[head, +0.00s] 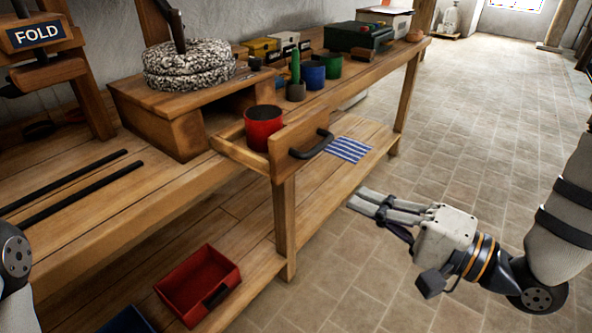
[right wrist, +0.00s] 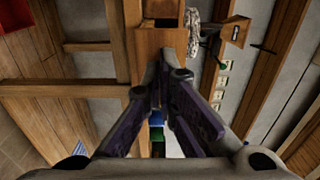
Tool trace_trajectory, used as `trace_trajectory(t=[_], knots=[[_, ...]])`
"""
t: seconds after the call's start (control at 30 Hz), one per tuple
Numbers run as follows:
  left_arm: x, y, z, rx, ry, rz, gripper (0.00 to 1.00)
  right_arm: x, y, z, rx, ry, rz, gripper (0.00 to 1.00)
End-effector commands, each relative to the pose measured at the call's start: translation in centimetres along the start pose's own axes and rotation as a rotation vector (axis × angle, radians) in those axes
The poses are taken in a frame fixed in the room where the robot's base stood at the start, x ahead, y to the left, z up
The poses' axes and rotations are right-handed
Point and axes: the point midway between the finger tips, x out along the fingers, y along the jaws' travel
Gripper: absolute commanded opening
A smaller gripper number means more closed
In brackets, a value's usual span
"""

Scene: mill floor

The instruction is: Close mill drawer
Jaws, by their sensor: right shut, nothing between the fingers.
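The mill, a pair of speckled round stones (head: 188,68), sits on a wooden box (head: 165,118) on the bench. The mill drawer (head: 300,143) is pulled out past the bench's front edge, with a black bar handle (head: 312,146) on its front. A red cup (head: 264,130) with dark contents stands in the drawer. My right gripper (head: 360,202) is shut and empty, below and to the right of the handle in the head view, apart from it. In the right wrist view its fingers (right wrist: 172,72) meet below a wooden part. My left gripper is out of view.
Green and blue cups (head: 313,75) and several small boxes stand on the bench (head: 370,75). A red bin (head: 198,285) and a striped blue cloth (head: 349,149) lie on the lower shelf. A bench leg (head: 286,225) stands under the drawer. The tiled floor at right is clear.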

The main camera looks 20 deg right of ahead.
Motion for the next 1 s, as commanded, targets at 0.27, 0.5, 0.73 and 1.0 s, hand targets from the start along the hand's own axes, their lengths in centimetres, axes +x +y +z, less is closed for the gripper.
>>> trace_trajectory(t=[0.27, 0.5, 0.73, 1.0], knots=[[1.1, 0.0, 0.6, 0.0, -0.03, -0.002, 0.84, 5.0, 0.2, 0.2, 0.003, -0.01, -0.002, 0.0], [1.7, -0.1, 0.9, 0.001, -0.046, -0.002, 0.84, 10.2, 0.1, 0.3, 0.002, -0.008, -0.001, 0.0], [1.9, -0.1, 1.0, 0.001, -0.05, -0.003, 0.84, 13.3, 0.0, 0.2, -0.001, -0.006, -0.002, 0.0], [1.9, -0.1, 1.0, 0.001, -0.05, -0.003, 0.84, 13.8, -0.1, 0.2, 0.001, -0.005, -0.001, 0.0]])
